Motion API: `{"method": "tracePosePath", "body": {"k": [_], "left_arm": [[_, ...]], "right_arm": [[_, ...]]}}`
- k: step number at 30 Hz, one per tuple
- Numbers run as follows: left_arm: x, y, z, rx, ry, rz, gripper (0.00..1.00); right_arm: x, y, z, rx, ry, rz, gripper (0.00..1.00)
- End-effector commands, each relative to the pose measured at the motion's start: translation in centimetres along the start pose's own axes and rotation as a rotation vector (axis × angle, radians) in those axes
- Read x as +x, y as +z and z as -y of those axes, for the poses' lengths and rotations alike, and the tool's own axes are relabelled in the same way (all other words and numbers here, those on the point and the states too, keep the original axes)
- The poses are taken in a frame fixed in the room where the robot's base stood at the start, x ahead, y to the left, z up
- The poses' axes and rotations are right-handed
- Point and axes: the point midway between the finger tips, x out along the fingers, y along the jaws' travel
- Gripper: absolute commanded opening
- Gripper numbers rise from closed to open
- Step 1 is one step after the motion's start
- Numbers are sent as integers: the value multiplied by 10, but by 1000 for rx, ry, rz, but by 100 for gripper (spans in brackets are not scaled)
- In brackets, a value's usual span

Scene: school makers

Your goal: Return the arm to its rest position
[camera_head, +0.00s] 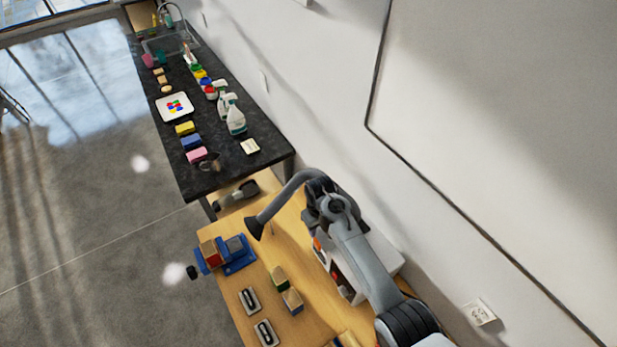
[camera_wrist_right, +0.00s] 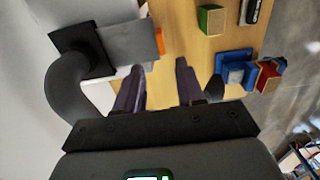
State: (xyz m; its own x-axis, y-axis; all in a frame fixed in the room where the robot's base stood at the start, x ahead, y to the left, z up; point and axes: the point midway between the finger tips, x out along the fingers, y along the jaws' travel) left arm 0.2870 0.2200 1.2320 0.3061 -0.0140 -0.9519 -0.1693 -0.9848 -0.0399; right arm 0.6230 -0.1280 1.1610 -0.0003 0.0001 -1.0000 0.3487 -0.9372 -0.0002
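My right arm comes in from the bottom right of the head view. Its gripper (camera_head: 318,213) is above the wooden workbench (camera_head: 262,262), beside a white machine (camera_head: 390,252). In the right wrist view the two fingers (camera_wrist_right: 160,68) stand apart with nothing between them, pointing toward the bench. My left arm and left gripper do not show in either view.
A dark curved hose (camera_head: 281,201) arches close beside my right gripper; it also shows in the wrist view (camera_wrist_right: 68,82). A blue vise (camera_head: 239,262) and wooden blocks (camera_head: 292,301) are on the bench. A dark counter (camera_head: 215,133) holds bottles and sponges.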

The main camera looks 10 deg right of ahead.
Motion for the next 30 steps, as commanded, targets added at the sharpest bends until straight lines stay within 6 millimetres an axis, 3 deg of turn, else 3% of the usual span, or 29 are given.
{"method": "tracePosePath", "body": {"k": [5, 10, 14, 15, 19, 22, 25, 30], "left_arm": [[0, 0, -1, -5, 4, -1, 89], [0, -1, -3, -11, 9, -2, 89], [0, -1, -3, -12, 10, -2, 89], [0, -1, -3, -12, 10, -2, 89], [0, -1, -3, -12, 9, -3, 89], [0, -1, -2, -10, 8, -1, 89], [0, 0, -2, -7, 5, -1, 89], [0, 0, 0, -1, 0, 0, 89]], "right_arm": [[14, 10, 4, 0, -8, 22, 38], [64, 55, 13, 5, -32, 109, 38], [122, 120, 23, 17, -57, 211, 38], [139, 144, 26, 22, -64, 238, 38], [177, 224, 34, 42, -74, 283, 38], [186, 277, 38, 59, -69, 284, 38], [180, 323, 41, 76, -54, 261, 38], [136, 375, 43, 101, -18, 169, 38]]}}
